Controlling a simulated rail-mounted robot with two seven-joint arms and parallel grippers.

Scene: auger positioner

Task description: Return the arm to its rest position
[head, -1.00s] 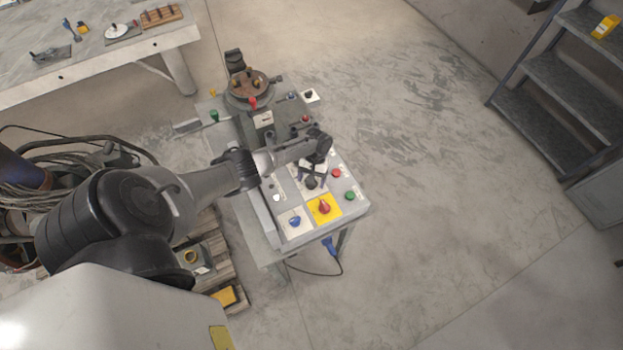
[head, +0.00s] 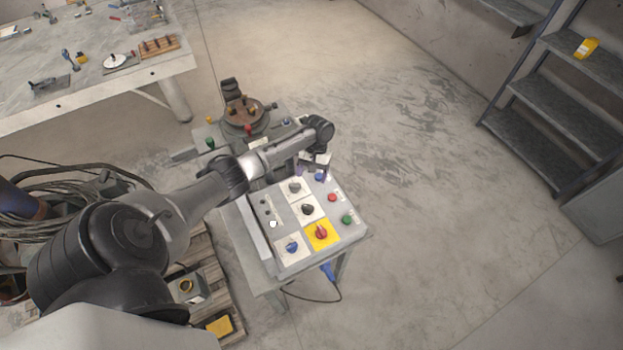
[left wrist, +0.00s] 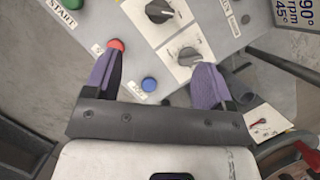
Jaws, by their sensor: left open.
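My left arm comes in from the left in the head view, with its gripper (head: 312,166) over the back edge of the control panel (head: 262,222). In the left wrist view its two purple-padded fingers (left wrist: 155,85) are apart, with nothing between them but the panel behind. A red button (left wrist: 116,45) and a blue button (left wrist: 149,84) show near the fingers; I cannot tell the exact gap to them. The panel also has black knobs (head: 307,209), a green button (head: 347,219) and a red switch on a yellow plate (head: 321,232). My right gripper is not in view.
The machine with a round brown table (head: 243,112) stands behind the panel. Cables (head: 60,190) and a pallet (head: 215,285) lie near my arm. Floor right of the panel is clear.

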